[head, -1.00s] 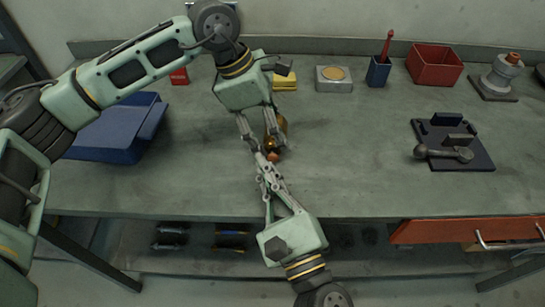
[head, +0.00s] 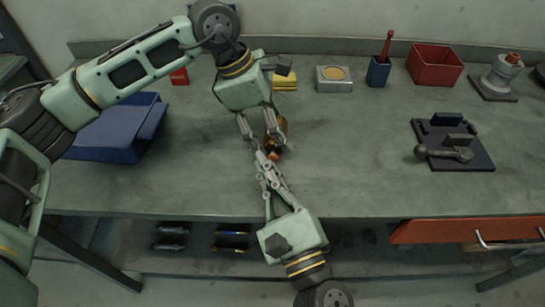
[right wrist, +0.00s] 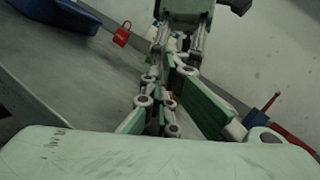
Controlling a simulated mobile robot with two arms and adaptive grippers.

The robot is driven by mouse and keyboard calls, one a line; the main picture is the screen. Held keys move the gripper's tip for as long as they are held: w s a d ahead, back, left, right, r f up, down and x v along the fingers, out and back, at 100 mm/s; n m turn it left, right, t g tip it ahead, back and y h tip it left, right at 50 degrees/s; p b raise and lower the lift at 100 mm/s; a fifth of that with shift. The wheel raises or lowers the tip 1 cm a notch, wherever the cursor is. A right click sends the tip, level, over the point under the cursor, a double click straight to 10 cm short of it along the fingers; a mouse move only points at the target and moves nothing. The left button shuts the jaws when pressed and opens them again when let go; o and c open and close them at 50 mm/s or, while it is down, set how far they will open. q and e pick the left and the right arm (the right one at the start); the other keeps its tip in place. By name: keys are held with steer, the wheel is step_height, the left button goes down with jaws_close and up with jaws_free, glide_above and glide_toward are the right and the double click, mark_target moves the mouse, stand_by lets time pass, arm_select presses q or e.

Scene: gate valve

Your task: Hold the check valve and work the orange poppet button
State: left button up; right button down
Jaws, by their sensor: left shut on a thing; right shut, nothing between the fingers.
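The check valve (head: 281,128) is a brass-coloured body near the middle of the bench, partly hidden by my left gripper. My left gripper (head: 262,142) comes down from above and is shut on it. The orange poppet button (head: 273,155) shows at the valve's near end. My right gripper (head: 262,160) reaches up from the bench's front edge, shut and empty, with its tips close beside the button. I cannot tell whether they touch. In the right wrist view my right gripper's fingers (right wrist: 158,105) hide the valve and button.
A blue tray (head: 115,130) lies at the left. Along the back stand yellow blocks (head: 285,82), a grey box with a tan disc (head: 333,79), a blue holder (head: 378,72) and a red bin (head: 434,65). A dark plate with a lever (head: 455,150) is at right. The bench's right-centre is clear.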

steer(key=shift+w, duration=0.25)
stand_by(0.3)
arm_select(q)
steer(key=shift+s+d+r, duration=0.1)
steer(key=shift+s+r, duration=0.3)
steer(key=shift+s, duration=0.25)
arm_select(e)
steer(key=shift+w+d+r, duration=0.25)
steer(key=shift+w+r, duration=0.05)
steer(key=shift+w, duration=0.05)
stand_by(0.6)
